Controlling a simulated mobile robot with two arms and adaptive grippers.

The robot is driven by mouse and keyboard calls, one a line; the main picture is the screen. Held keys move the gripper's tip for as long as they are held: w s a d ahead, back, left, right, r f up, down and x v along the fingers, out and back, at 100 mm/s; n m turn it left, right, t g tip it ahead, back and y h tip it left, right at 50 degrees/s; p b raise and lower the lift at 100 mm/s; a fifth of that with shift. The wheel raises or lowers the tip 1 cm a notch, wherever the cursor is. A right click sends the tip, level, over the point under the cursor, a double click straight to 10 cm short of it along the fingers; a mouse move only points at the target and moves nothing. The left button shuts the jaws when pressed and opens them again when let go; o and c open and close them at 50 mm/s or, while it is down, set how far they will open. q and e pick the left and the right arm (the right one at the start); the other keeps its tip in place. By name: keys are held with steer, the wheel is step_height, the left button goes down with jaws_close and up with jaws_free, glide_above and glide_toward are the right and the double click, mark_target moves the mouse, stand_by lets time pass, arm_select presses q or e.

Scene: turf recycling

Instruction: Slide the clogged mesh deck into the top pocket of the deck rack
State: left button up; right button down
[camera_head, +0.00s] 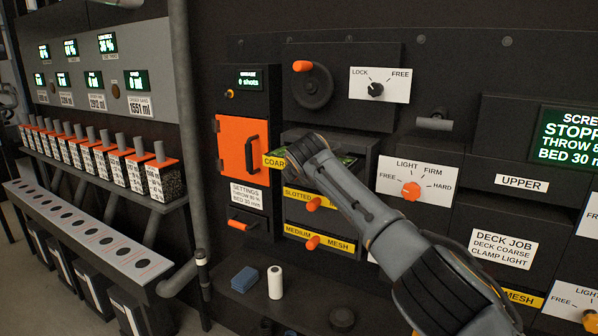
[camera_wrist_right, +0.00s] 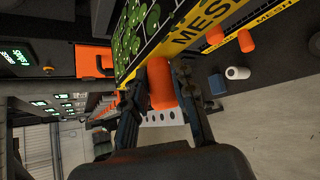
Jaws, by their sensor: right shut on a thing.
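The clogged mesh deck has a yellow label (camera_head: 274,161) reading "COAR…" in the head view. Its mesh, packed with green bits (camera_wrist_right: 138,28), and its orange handle (camera_wrist_right: 160,84) show in the wrist view. My right gripper (camera_wrist_right: 162,90) is shut on that handle. In the head view my right wrist (camera_head: 306,152) covers much of the deck, which is at the top pocket of the deck rack (camera_head: 368,147). How far it sits inside is hidden. Below, the rack holds decks labelled slotted (camera_head: 305,198) and medium mesh (camera_head: 320,240). My left gripper is not in view.
An orange door (camera_head: 243,147) with a black handle is just left of the rack. A lock/free dial (camera_head: 376,89) is above. A blue block (camera_head: 244,280) and a white roll (camera_head: 275,282) stand on the ledge below. A grey pipe (camera_head: 190,130) runs vertically at left.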

arm_select(q)
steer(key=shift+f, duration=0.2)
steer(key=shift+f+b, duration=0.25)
steer(key=shift+b, duration=0.2)
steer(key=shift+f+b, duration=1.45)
stand_by(5.9)
